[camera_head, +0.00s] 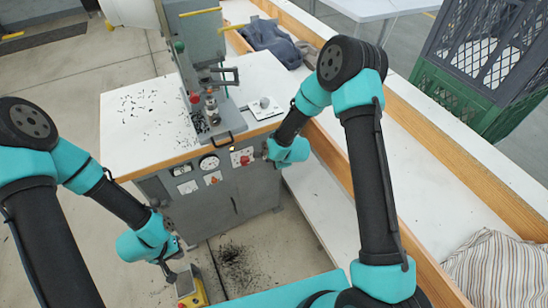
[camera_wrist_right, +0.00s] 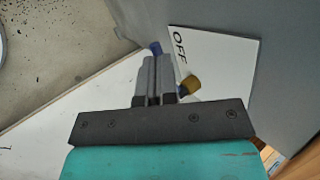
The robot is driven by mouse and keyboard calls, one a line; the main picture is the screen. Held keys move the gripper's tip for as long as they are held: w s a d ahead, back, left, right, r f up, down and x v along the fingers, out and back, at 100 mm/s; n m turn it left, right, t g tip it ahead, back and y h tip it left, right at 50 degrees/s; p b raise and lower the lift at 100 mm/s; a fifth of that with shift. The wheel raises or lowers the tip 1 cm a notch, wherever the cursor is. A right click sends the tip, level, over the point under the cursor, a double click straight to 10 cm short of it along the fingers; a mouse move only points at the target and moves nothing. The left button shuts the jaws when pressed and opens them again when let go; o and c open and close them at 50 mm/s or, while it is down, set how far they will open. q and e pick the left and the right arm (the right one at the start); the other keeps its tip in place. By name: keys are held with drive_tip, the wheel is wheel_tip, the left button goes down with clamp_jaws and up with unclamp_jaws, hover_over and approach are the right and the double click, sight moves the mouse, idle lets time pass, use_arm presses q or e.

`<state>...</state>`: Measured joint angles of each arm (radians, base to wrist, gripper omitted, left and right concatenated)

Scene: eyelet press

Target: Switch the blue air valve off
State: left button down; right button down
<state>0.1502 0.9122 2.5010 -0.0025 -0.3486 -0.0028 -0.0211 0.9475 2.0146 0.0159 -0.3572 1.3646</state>
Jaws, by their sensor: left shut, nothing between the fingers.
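The blue air valve shows in the right wrist view: a blue tip (camera_wrist_right: 155,47) lies just beyond my right fingertips, and a brass part (camera_wrist_right: 188,86) sits to their right. The grey fingers hide what lies between them. The white plate (camera_wrist_right: 215,60) behind reads "OFF". My right gripper (camera_wrist_right: 154,60) has its fingers close together, touching or nearly touching the blue part; I see no gap holding it. In the head view its arm hides the valve at the press cabinet's right side. My left gripper (camera_head: 172,270) is shut and empty, low in front of the cabinet.
The press (camera_head: 190,45) stands on a white-topped cabinet (camera_head: 140,115) with a gauge (camera_head: 209,163) and a red knob (camera_head: 244,160) on its front. A yellow pedal (camera_head: 195,297) lies on the floor by my left gripper. A green-and-grey crate (camera_head: 480,70) stands at right.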

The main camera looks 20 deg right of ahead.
drive_tip(key=shift+a, duration=0.1)
drive_tip(key=shift+r, duration=0.7)
drive_tip(key=shift+r, duration=0.15)
drive_tip(key=a+v, duration=0.2)
drive_tip(key=v, duration=1.1)
drive_tip(key=shift+s+a+r, duration=0.15)
drive_tip(key=shift+s+r, duration=0.3)
drive_tip(key=shift+s, duration=0.05)
drive_tip(key=shift+f, duration=0.1)
